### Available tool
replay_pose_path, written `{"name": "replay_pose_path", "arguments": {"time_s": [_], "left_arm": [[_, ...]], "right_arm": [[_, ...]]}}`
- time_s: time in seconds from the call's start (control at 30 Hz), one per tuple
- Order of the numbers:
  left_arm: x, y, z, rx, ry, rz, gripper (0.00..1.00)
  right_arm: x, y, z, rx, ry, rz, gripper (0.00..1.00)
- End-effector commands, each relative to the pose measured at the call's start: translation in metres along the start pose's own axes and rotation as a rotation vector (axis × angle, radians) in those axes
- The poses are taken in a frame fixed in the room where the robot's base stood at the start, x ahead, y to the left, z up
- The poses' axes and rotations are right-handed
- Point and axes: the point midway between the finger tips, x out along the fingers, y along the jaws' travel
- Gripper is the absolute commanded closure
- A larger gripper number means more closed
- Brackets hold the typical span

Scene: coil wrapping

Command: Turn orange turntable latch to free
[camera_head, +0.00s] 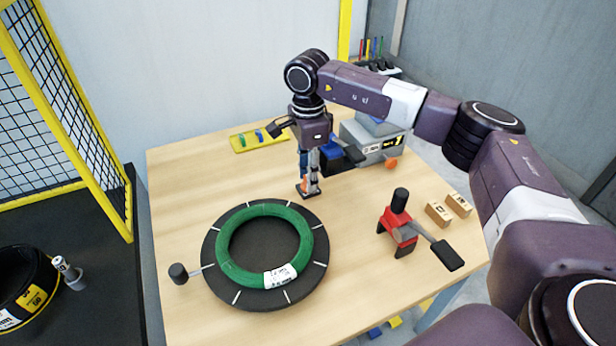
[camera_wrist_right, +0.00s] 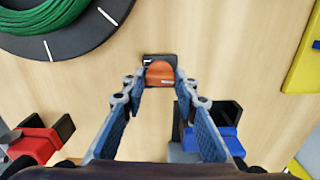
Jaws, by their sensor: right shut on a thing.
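The orange turntable latch (camera_wrist_right: 160,72) sits on a small black base on the wooden table, beside the turntable. My right gripper (camera_wrist_right: 160,80) points down over it, with its two fingertips closed on the orange part from both sides. In the head view my right gripper (camera_head: 310,188) hides most of the latch. The black turntable (camera_head: 222,284) with white tick marks lies to the left of the latch and carries a green coil (camera_head: 318,247) with a white label. The latch's exact turn angle is hard to tell. My left gripper is not in view.
A red clamp (camera_head: 397,228) with a black lever stands on the right, near wooden blocks (camera_head: 438,213). A grey machine (camera_head: 368,145) stands behind my gripper. A yellow tray (camera_head: 260,141) lies at the back. A black crank knob (camera_head: 178,273) sticks out left of the turntable.

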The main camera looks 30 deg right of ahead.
Motion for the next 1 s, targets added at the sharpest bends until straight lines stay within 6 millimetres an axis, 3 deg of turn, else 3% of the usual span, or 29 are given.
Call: {"name": "replay_pose_path", "arguments": {"time_s": [0.7,0.73,0.9,1.0], "left_arm": [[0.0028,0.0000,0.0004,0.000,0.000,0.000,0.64],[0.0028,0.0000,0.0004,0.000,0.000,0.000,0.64],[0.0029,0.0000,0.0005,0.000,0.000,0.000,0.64],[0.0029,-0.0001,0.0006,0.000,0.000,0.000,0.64]], "right_arm": [[-0.0027,-0.0018,-0.0001,-0.077,-0.001,-0.007,0.97],[-0.0027,-0.0018,-0.0001,-0.077,-0.001,-0.007,0.72],[-0.0018,-0.0013,-0.0001,-0.077,-0.001,-0.005,0.55],[-0.0013,-0.0010,-0.0001,-0.077,0.000,-0.003,0.55]]}}
